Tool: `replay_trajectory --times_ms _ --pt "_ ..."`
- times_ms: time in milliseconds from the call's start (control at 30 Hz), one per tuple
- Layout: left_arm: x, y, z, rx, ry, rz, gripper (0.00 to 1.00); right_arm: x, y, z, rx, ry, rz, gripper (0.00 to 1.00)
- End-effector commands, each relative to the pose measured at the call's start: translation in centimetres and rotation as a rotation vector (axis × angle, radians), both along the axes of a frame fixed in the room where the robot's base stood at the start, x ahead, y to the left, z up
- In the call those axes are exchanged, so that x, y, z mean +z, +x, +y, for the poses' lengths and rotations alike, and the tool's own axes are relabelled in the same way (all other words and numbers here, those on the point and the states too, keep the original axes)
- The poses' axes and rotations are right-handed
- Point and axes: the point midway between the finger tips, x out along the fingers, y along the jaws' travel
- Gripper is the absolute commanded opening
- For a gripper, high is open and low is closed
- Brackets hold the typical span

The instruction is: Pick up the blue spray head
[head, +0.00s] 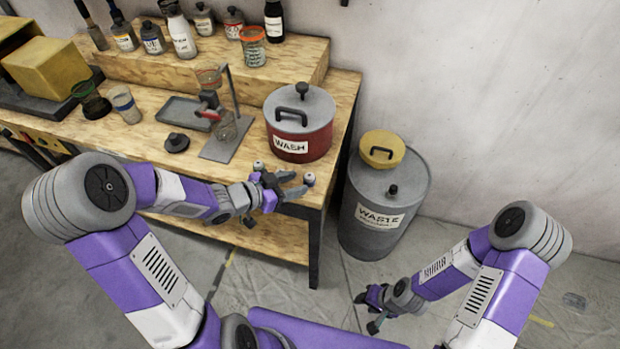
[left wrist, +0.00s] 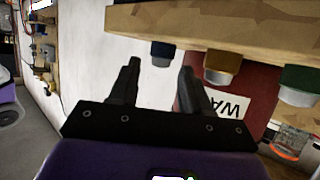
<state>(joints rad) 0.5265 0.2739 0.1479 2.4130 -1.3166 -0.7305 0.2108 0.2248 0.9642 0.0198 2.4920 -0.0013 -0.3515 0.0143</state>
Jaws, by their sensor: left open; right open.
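In the left wrist view, which is upside down, a dark blue spray head (left wrist: 162,49) with a pale collar stands at the table's front edge. It appears between and beyond my left fingertips (left wrist: 160,68), which are open and empty. In the head view, my left gripper (head: 292,184) is at the table's front right corner. A small pale-topped piece (head: 309,179) just beyond its fingers seems to be the blue one; its colour is unclear there. My right gripper (head: 366,312) is open and empty, low over the floor right of the table.
A yellow head (left wrist: 222,66) and a green one (left wrist: 298,80) stand beside the blue one. The red WASH pot (head: 301,140) stands close behind. A grey WASTE drum (head: 360,235) is right of the wooden table (head: 145,150). A stand (head: 225,150) is left.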

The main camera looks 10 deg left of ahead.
Motion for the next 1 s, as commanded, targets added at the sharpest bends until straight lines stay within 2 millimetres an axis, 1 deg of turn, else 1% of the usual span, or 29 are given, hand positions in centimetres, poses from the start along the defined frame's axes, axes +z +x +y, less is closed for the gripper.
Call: replay_trajectory --times_ms 33,100,233,333,533,567,833,867,1000 --pt "-0.5 0.6 -0.6 -0.004 -0.002 -0.002 0.48 -0.6 0.1 0.0 0.0 0.0 -0.001 0.42" --pt "-0.9 1.5 -1.2 -0.004 -0.001 0.0 0.48 -1.2 0.1 0.0 0.0 0.0 -0.001 0.42" --pt "-1.5 2.7 -2.2 -0.002 -0.002 0.001 0.48 -1.8 0.1 0.0 -0.001 0.0 -0.002 0.42" --pt "-1.6 3.1 -2.5 -0.001 -0.002 0.0 0.48 -1.9 0.1 0.0 0.0 0.0 -0.001 0.42" --pt "-1.5 3.1 -2.5 0.001 -0.001 0.001 0.48 -1.8 0.1 0.0 0.0 0.0 -0.001 0.42" --pt "-1.5 3.1 -2.5 0.001 -0.001 0.001 0.46 -1.8 0.1 0.0 0.0 0.0 -0.001 0.42" --pt "-1.5 3.1 -2.5 0.001 -0.001 0.001 0.05 -1.8 0.1 0.0 0.0 0.0 -0.001 0.42" --pt "-1.5 3.1 -2.5 0.001 -0.001 0.001 0.03 -1.8 0.1 0.0 0.0 0.0 -0.001 0.42" --pt "-1.5 3.1 -2.5 0.001 -0.001 0.001 0.03 -1.8 0.1 0.0 0.0 0.0 -0.001 0.42"
